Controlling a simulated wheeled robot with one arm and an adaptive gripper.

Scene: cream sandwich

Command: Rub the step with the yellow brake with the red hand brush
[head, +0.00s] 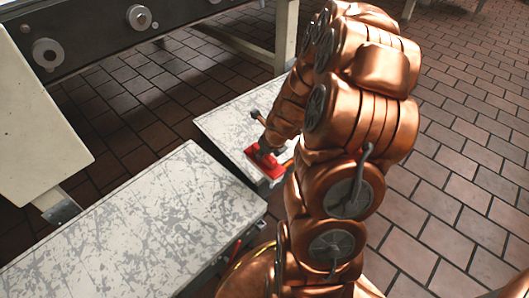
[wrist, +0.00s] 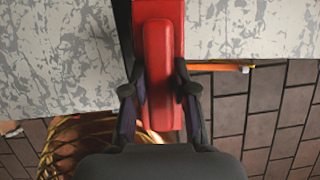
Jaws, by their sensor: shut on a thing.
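My gripper (head: 268,150) is shut on the red hand brush (head: 262,163), which it holds over the near end of the farther grey-white step (head: 225,122). In the wrist view the red brush (wrist: 158,30) lies between the two fingers (wrist: 160,90). A yellow-orange brake bar (wrist: 222,67) sticks out along the edge of the step on the right (wrist: 250,28). It shows only partly beside the arm in the head view (head: 288,162). I cannot tell whether the brush touches the step top.
A second speckled step (head: 130,235) stands at the near left, with a red bar (head: 236,248) at its edge. A narrow dark gap separates the two steps. A machine with round knobs (head: 46,53) stands at the back left. Brown tiled floor (head: 450,180) is open at the right.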

